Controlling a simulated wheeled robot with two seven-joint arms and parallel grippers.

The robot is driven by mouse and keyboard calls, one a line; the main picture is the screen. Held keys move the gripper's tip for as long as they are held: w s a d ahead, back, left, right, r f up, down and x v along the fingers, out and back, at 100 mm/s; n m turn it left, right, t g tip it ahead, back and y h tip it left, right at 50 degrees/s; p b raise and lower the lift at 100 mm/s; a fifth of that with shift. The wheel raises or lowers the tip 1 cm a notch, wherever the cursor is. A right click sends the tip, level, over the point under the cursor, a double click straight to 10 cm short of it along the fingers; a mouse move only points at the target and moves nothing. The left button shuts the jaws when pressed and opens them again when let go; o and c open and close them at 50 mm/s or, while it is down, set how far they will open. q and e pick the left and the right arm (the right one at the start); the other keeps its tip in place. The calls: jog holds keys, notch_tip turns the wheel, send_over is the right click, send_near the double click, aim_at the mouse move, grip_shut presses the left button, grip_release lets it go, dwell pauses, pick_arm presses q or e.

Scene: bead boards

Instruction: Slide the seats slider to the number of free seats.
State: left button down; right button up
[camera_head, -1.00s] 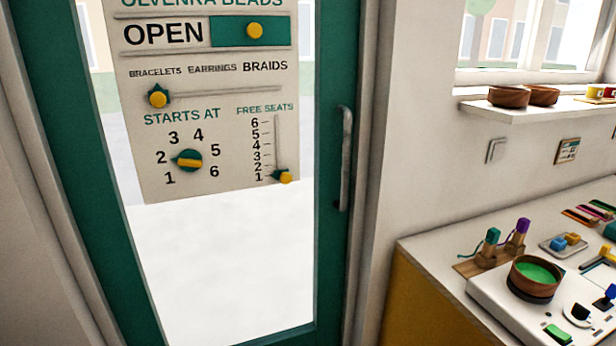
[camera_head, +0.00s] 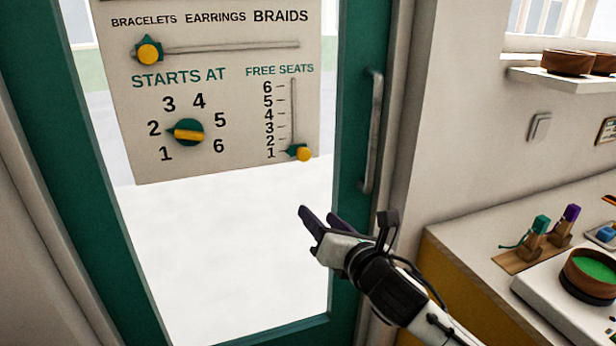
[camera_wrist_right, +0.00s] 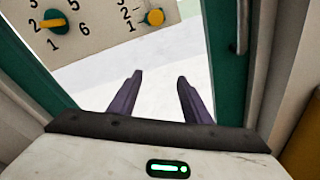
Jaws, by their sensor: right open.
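The free seats slider (camera_head: 303,153) has a yellow knob with a green pointer. It sits at the bottom of its vertical slot, with the pointer at 1 on a scale from 1 to 6. The slider is on the sign board (camera_head: 230,155) that hangs on the glass door. In the right wrist view the yellow knob (camera_wrist_right: 155,17) shows at the top, beyond the fingers. My right gripper (camera_head: 318,222) is open and empty, below and slightly right of the knob, apart from it. My left gripper is not in view.
The board also has a horizontal slider (camera_head: 148,54) at bracelets and a starts-at dial (camera_head: 187,132). A metal door handle (camera_head: 372,130) stands right of the board. A counter with a green-filled bowl (camera_head: 592,272) and pegs is at lower right.

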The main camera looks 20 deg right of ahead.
aim_at(305, 155)
notch_tip(305, 155, up, 8)
jog(key=w+d+n+t, duration=0.1)
jog(key=w+n+t, duration=0.1)
jog(key=n, duration=0.3)
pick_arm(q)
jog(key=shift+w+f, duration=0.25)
pick_arm(e)
jog(key=shift+h, duration=0.4)
jog(key=w, duration=1)
jog(key=shift+w+f, duration=0.1)
jog(key=shift+f, duration=0.05)
